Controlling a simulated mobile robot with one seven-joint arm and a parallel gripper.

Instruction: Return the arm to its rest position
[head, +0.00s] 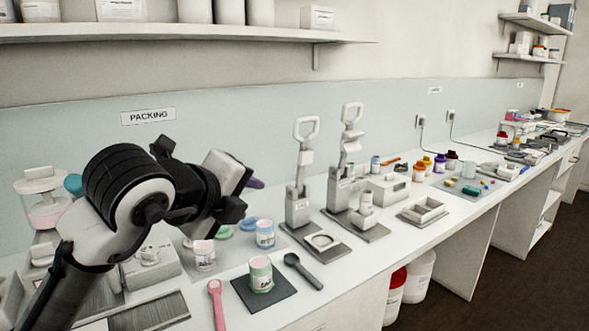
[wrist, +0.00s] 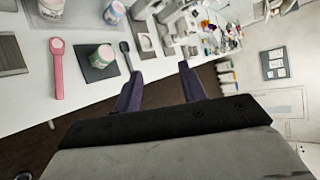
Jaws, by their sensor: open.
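My arm is raised and folded over the left end of the bench in the head view. My gripper points right there, and only a purple fingertip (head: 255,183) shows past the wrist. In the wrist view my gripper (wrist: 160,85) is open, with two purple fingers apart and nothing between them. The fingers hang over the floor and bench edge. A green-labelled jar (head: 261,274) stands on a dark square mat (head: 240,293) below and to the right of my gripper; it also shows in the wrist view (wrist: 103,57).
A pink scoop (head: 216,300) and a dark scoop (head: 300,268) flank the mat. A blue-labelled jar (head: 265,234) stands behind. Two lever presses (head: 299,190) (head: 345,165) rise to the right. A wall shelf (head: 180,33) runs above. The dark floor (head: 500,270) in front is open.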

